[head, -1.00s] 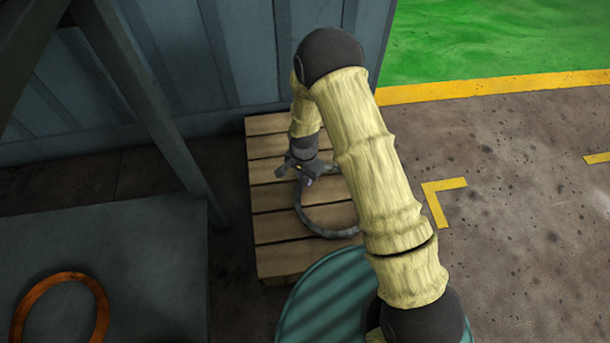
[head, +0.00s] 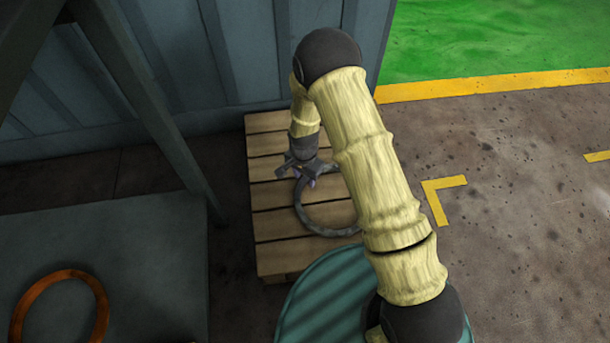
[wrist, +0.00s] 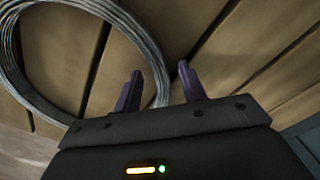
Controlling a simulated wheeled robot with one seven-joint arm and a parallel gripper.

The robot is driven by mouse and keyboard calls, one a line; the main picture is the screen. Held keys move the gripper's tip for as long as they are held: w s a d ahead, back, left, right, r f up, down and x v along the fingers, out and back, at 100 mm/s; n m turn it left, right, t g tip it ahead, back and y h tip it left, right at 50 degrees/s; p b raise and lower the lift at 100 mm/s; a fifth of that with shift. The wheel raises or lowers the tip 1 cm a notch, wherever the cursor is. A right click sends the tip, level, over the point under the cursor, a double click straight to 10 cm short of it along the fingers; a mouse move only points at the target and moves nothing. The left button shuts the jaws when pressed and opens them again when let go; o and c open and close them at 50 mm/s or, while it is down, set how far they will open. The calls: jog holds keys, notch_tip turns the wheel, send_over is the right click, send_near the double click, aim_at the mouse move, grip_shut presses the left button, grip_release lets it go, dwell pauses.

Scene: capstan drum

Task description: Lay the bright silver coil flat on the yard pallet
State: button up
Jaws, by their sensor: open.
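The silver coil (head: 327,231) lies on the wooden yard pallet (head: 272,222) in the head view, partly hidden behind my arm. It looks flat on the slats. The wrist view shows the grey wire coil (wrist: 152,48) over the slats of the pallet (wrist: 215,75). My gripper (head: 305,182) is low over the pallet at the coil's far left edge. In the wrist view my gripper (wrist: 158,82) has its two fingers apart.
An orange-brown coil (head: 98,303) lies on a grey platform (head: 150,260) at the left. A teal ribbed drum (head: 325,295) stands in front of the pallet. A steel post (head: 150,105) and a corrugated wall (head: 235,60) rise behind. Open floor (head: 520,220) lies to the right.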

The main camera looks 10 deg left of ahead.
notch_tip(320, 180, up, 18)
jog(key=p, duration=0.9)
jog(key=shift+f+p, duration=0.25)
jog(key=shift+p, duration=0.15)
jog(key=shift+w+a, duration=0.1)
jog(key=s+d+r+n+t+p, duration=0.1)
jog(key=d+r+p, duration=0.2)
jog(key=d+r, duration=0.45)
jog(key=s+d+r+n+p, duration=0.1)
jog(key=d+r+p, duration=0.25)
jog(key=r, duration=0.75)
jog(key=s+d+r+n+t+p, duration=0.1)
jog(key=s+d+r+n+p, duration=0.15)
jog(key=s+d+r, duration=0.4)
jog(key=s+d+r+n+t+p, duration=0.1)
jog(key=s+d+r+p, duration=0.25)
jog(key=r, duration=0.55)
notch_tip(320, 180, up, 38)
jog(key=p, duration=3.7)
jog(key=shift+w+d+f+p, duration=0.2)
jog(key=shift+d+p, duration=0.1)
jog(key=shift+p, duration=0.1)
